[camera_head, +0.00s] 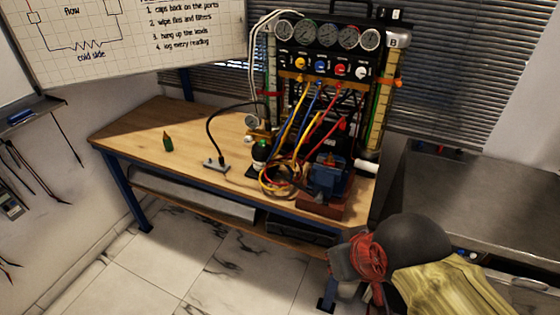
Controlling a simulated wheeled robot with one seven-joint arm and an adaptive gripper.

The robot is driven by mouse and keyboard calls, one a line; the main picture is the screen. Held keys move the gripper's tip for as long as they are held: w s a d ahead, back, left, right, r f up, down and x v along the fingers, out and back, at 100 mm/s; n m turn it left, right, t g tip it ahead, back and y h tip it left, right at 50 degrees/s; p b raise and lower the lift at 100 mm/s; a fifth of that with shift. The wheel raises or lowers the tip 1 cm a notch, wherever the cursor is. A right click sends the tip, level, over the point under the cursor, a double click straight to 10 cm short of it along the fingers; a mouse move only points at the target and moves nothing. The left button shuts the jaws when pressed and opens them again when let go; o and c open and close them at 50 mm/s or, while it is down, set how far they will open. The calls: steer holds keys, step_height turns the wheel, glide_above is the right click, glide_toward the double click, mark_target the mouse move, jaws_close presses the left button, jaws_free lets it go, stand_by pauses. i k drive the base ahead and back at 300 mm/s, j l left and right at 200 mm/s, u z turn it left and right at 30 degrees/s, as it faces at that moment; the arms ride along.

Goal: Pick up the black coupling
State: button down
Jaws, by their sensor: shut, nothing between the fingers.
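I cannot pick out the black coupling for certain among the small dark items on the wooden bench (140,131). A dark upright piece with some green (260,150) stands near the bench's middle, left of the coloured hoses. A black cable (209,124) arches left of it, down to a small grey block (215,163). My gripper's fingers cannot be made out in this view, and nothing is seen held. No finger is near these items.
A gauge rig (322,65) with coloured hoses (290,172) fills the bench's back right. A blue pump-like unit (328,178) stands at the front right. A small green bottle (168,142) stands on the left. The bench's left part is mostly clear. A steel counter (475,205) is at right.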

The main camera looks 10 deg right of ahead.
mark_target(220, 159)
steer(key=i+j+z, duration=0.1)
steer(key=i+j, duration=0.2)
steer(key=i+j+z, duration=0.1)
steer(key=i+j, duration=0.2)
steer(key=i+j+z, duration=0.1)
steer(key=i+j, duration=0.2)
steer(key=i+j+z, duration=0.1)
steer(key=i+j, duration=0.15)
steer(key=j, duration=0.25)
steer(key=i+j+z, duration=0.1)
steer(key=i+j, duration=0.15)
steer(key=j, duration=0.15)
steer(key=i+j+z, duration=0.1)
steer(key=i+j, duration=0.15)
steer(key=j, duration=0.2)
